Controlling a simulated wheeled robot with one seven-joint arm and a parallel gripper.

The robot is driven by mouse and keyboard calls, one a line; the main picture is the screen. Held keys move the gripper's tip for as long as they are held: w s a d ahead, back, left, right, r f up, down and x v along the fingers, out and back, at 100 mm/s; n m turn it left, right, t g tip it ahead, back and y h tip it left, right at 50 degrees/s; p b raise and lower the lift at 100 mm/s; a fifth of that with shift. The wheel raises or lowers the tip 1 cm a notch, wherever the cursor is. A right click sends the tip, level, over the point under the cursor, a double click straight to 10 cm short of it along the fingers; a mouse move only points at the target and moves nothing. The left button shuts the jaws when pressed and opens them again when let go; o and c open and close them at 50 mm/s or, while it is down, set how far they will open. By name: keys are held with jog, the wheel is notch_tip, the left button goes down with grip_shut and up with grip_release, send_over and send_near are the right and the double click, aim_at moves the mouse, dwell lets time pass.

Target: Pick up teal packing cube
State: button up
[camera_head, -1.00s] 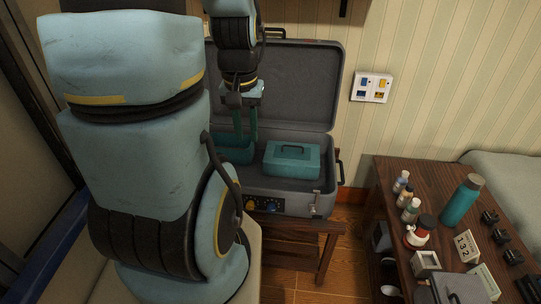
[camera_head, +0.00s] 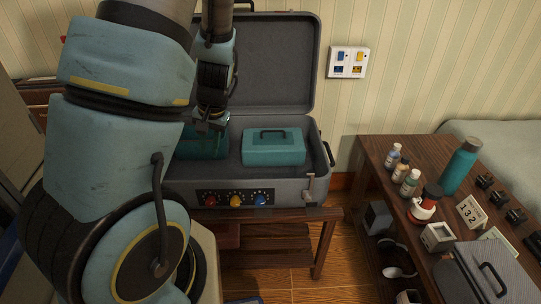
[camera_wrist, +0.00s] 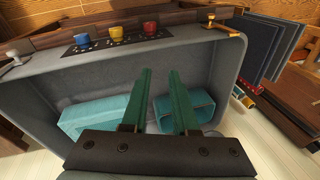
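Two teal items lie in the open grey suitcase (camera_head: 180,172). A closed teal case with a dark handle (camera_head: 274,148) sits on the right in the head view, and on the left in the wrist view (camera_wrist: 88,120). A hollow, open-sided teal item (camera_wrist: 186,104) lies beside it, on the right in the wrist view. I cannot tell which is the packing cube. My gripper (camera_wrist: 163,72) is open, with its green fingers apart and nothing visibly held. It is over the suitcase near the hollow item; contact is unclear. In the head view my arm partly hides that side.
The suitcase lid (camera_head: 272,62) stands open at the back. The suitcase rests on a wooden bench (camera_head: 285,222). A wooden table (camera_head: 376,160) at the right holds bottles, a teal flask (camera_head: 460,167) and small items. Floor shows between bench and table.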

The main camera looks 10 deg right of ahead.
jog(key=w+d+f+m+t+y+b, duration=0.2)
jog(key=w+f+b, duration=0.25)
jog(key=f, duration=0.45)
jog(key=m+t+h+b, duration=0.2)
jog(key=m+t+b, duration=0.8)
jog(key=b, duration=0.3)
send_near(273, 131)
jog(key=x, duration=0.3)
jog(key=d+x, duration=0.1)
jog(key=shift+w+a+f+b, duration=0.1)
jog(key=shift+w+f+b, duration=0.2)
jog(key=shift+w, duration=0.15)
jog(key=x, duration=0.3)
jog(key=b+x, duration=0.1)
jog(key=x, duration=0.1)
jog(key=shift+w+a+f, duration=0.1)
jog(key=shift+w+a, duration=0.05)
jog(key=shift+a, duration=0.2)
grip_shut()
